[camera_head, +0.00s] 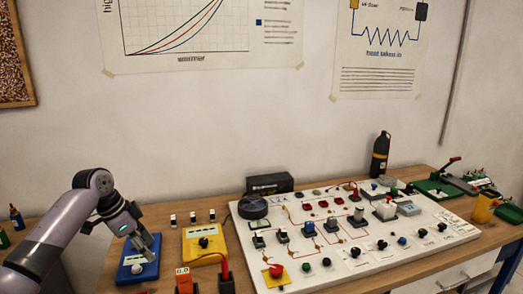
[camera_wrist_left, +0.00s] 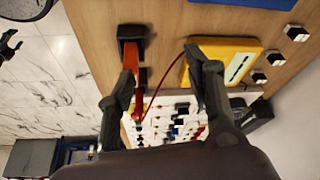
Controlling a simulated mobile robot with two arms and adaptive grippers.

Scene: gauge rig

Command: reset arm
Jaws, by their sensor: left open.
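My left arm comes in from the left in the head view. Its gripper (camera_head: 146,244) is open and points down just over the blue box with a white knob (camera_head: 137,269). I cannot tell whether the fingers touch the box. In the left wrist view the open fingers (camera_wrist_left: 165,85) stand wide apart with nothing held between them. Beyond them are the yellow box (camera_wrist_left: 235,63) and a red-and-black plug piece (camera_wrist_left: 134,47) with a red lead. My right gripper is not in view.
The yellow box (camera_head: 204,245) and orange block (camera_head: 184,281) stand right of my gripper. A white circuit board (camera_head: 330,262) with knobs and switches fills the table's middle. A black bottle (camera_head: 381,153) stands behind it. A green base with a lever (camera_head: 437,187) is far right.

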